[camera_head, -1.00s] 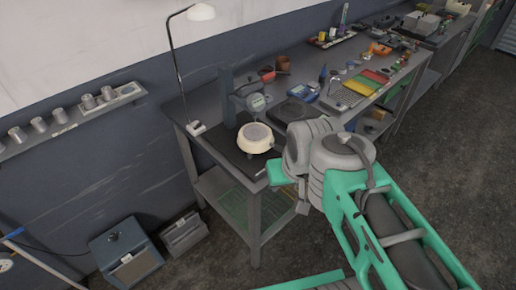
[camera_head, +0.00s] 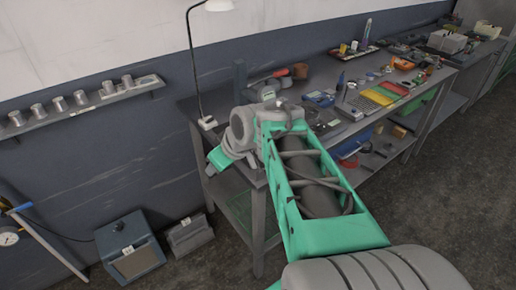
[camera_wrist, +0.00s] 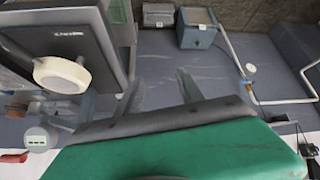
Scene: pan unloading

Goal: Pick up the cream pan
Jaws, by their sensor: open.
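The dial gauge (camera_wrist: 38,138) stands close to the pan. The workbench (camera_head: 190,110) holds a lamp (camera_head: 192,60), tools and coloured bins (camera_head: 378,97) to the right. A blue-grey box (camera_head: 130,250) stands on the floor. A wall shelf (camera_head: 90,106) holds several metal cups.

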